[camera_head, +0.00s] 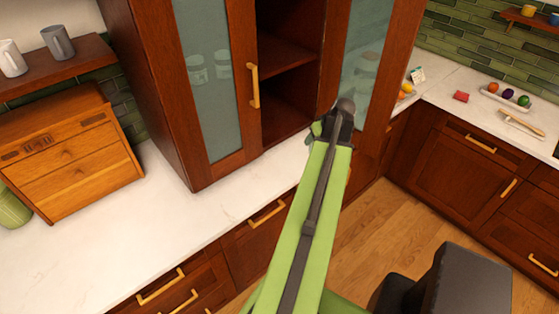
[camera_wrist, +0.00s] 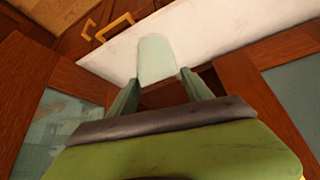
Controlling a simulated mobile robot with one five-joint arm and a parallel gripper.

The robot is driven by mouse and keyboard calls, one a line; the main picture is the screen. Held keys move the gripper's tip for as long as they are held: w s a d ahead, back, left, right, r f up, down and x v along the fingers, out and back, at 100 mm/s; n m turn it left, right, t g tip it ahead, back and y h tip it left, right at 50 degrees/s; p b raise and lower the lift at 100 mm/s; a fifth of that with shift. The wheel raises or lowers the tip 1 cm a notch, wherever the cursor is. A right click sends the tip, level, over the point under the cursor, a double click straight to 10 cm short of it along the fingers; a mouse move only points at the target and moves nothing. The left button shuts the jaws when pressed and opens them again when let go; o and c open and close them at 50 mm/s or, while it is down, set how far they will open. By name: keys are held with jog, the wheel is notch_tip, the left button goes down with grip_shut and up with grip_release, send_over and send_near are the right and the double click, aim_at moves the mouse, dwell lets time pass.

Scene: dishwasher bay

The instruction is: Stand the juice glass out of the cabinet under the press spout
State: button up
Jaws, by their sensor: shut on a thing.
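My gripper (camera_head: 334,124) is at the cabinet (camera_head: 222,165), in front of its right-hand part in the head view. In the wrist view my gripper (camera_wrist: 159,76) is shut on a pale, translucent juice glass (camera_wrist: 156,55), which sits between the two green fingers. The glass shows against the white counter there. I cannot make out the held glass in the head view. The cabinet's middle is open, with a shelf (camera_head: 285,55) showing inside. I cannot identify a press or spout in either view.
Glazed cabinet panels (camera_head: 215,75) flank the opening, the right one close to my arm. The white counter (camera_head: 160,215) is clear in front of the cabinet. A wooden drawer box (camera_head: 75,155) stands at left. A tray of fruit (camera_head: 507,96) lies far right.

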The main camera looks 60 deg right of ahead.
jog(key=w+f+b, duration=1.1)
jog(key=b, duration=0.1)
jog(key=shift+w+d+f, duration=0.1)
jog(key=shift+w+f, duration=0.15)
jog(key=shift+f, duration=0.05)
jog(key=shift+r+p, duration=0.25)
jog(key=shift+p, duration=0.05)
jog(key=shift+f, duration=0.2)
jog(key=o, duration=1.6)
jog(key=shift+c, duration=0.2)
jog(key=shift+r, duration=0.1)
